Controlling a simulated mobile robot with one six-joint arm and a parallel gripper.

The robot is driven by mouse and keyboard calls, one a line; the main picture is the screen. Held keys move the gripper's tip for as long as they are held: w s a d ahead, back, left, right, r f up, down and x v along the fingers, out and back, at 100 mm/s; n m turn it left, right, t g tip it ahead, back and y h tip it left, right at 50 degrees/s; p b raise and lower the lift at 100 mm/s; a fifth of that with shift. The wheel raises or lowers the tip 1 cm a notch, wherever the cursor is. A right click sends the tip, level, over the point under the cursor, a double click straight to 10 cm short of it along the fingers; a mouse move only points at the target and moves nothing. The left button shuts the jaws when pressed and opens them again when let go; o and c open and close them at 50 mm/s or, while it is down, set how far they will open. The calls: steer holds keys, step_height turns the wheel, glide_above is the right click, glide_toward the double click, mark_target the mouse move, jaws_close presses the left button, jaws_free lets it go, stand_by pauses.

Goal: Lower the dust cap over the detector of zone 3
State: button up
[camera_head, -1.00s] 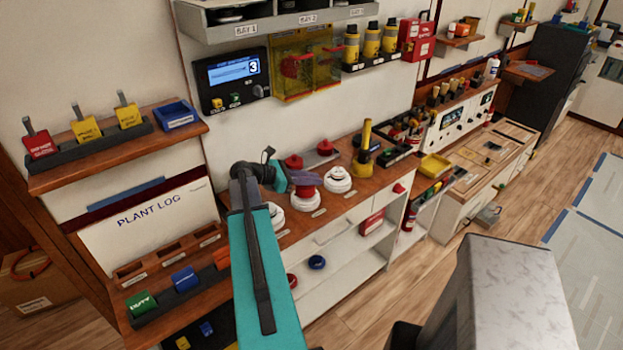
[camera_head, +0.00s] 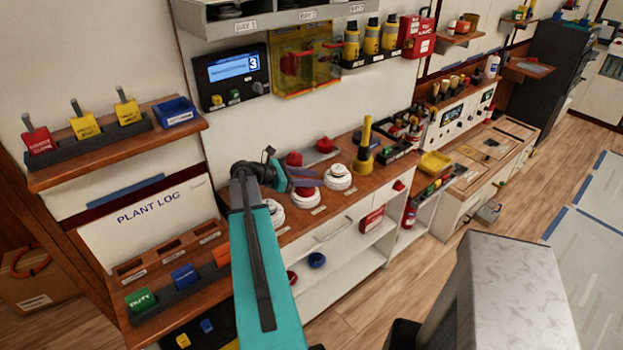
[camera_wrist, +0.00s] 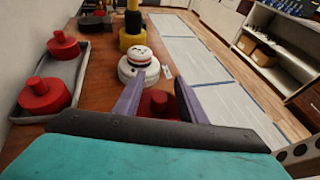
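A red dust cap (camera_wrist: 158,103) shows between the two purple fingers of my gripper (camera_wrist: 160,88) in the wrist view. The fingers stand apart, with a gap on either side of the cap's knob. The cap's lower part is hidden, so I cannot tell whether it rests on a detector. In the head view my gripper (camera_head: 302,180) is over the middle white detector (camera_head: 305,198). Another white detector (camera_head: 338,178) is to the right, also ahead in the wrist view (camera_wrist: 138,68), and one (camera_head: 272,214) is to the left. The zone labels are unreadable.
Two more red caps (camera_head: 294,158) (camera_head: 325,145) sit in a grey tray behind the detectors. A yellow post-like tool (camera_head: 365,145) stands right of them. A wall panel (camera_head: 232,75) displays 3. The bench's front edge is close to the detectors.

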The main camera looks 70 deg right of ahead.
steer(key=shift+r, duration=0.15)
steer(key=shift+r+b, duration=0.9)
steer(key=shift+r, duration=0.55)
steer(key=s+a+r+b, duration=0.1)
steer(key=s+a, duration=0.3)
steer(key=a, duration=0.8)
steer(key=shift+s+a+r+b, duration=0.2)
steer(key=shift+a+r+b, duration=0.1)
steer(key=shift+a+r, duration=0.15)
steer(key=p, duration=0.4)
steer(key=shift+s+a+p, duration=0.1)
steer(key=shift+a+p, duration=0.25)
steer(key=shift+p, duration=0.05)
steer(key=p, duration=0.2)
steer(key=a+p, duration=0.1)
steer(key=p, duration=0.1)
steer(key=shift+s+r+p, duration=0.1)
steer(key=shift+s+p, duration=0.15)
steer(key=shift+p, duration=0.15)
steer(key=shift+s+a+p, duration=0.15)
steer(key=shift+a+p, duration=0.1)
steer(key=shift+p, duration=0.35)
